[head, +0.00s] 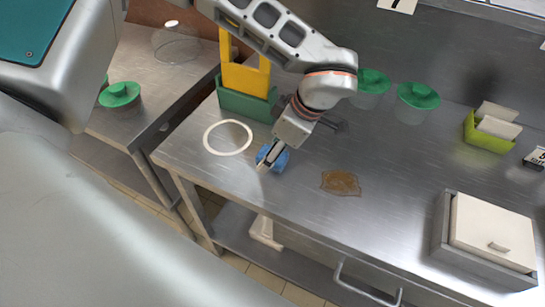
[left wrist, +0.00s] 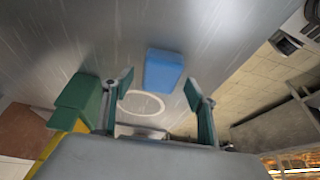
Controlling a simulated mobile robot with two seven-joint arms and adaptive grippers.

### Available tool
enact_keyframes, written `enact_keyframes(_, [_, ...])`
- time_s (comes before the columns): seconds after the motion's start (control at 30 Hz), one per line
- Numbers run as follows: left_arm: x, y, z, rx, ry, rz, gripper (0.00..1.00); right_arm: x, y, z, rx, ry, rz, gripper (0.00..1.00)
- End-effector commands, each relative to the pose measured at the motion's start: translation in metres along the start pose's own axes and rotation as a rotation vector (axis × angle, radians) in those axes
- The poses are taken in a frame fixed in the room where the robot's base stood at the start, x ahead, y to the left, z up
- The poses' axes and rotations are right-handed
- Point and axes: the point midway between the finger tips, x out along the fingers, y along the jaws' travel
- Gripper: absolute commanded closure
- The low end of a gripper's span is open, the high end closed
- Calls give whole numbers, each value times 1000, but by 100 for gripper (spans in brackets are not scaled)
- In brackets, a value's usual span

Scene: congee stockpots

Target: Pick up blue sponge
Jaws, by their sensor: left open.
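The blue sponge (head: 281,161) lies on the steel counter (head: 300,187) near its front edge, just right of a white ring marking. My left gripper (head: 267,161) reaches down over the sponge and partly covers it in the head view. In the left wrist view the blue sponge (left wrist: 164,68) shows ahead of the gap between the two spread fingers of my left gripper (left wrist: 158,85). The fingers are open with nothing held between them. Whether a finger touches the sponge cannot be told. My right gripper is not in view.
The white ring (head: 206,138) and a brown spill (head: 341,182) flank the sponge. A green holder (head: 243,103) with a yellow item (head: 246,79) stands behind. Green-lidded containers (head: 418,95), a lime holder (head: 484,136) and a grey box (head: 445,225) with a pale lid are farther right.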

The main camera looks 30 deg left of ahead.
Motion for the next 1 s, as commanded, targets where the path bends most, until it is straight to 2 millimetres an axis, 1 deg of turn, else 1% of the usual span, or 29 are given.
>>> enact_keyframes(0.17, [-1, 0, 0, 0, -1, 2, 42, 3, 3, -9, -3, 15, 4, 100])
enact_keyframes(0.27, [-1, 0, 0, 0, -1, 2, 66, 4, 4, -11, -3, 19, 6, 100])
enact_keyframes(0.3, [-1, 0, 0, 0, -1, 2, 76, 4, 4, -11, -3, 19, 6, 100])
enact_keyframes(0.33, [-1, 0, 0, 0, -1, 2, 80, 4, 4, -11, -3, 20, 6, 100])
enact_keyframes(0.63, [-1, 0, 0, 0, -1, 1, 81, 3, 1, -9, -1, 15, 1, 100])
enact_keyframes(0.77, [-4, 0, -2, -1, -1, 2, 81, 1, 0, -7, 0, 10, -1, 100])
enact_keyframes(0.87, [-12, 1, -4, -2, -1, 4, 81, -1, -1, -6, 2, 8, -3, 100])
enact_keyframes(1.0, [-31, 1, -12, -2, -2, 6, 81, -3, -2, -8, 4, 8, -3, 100])
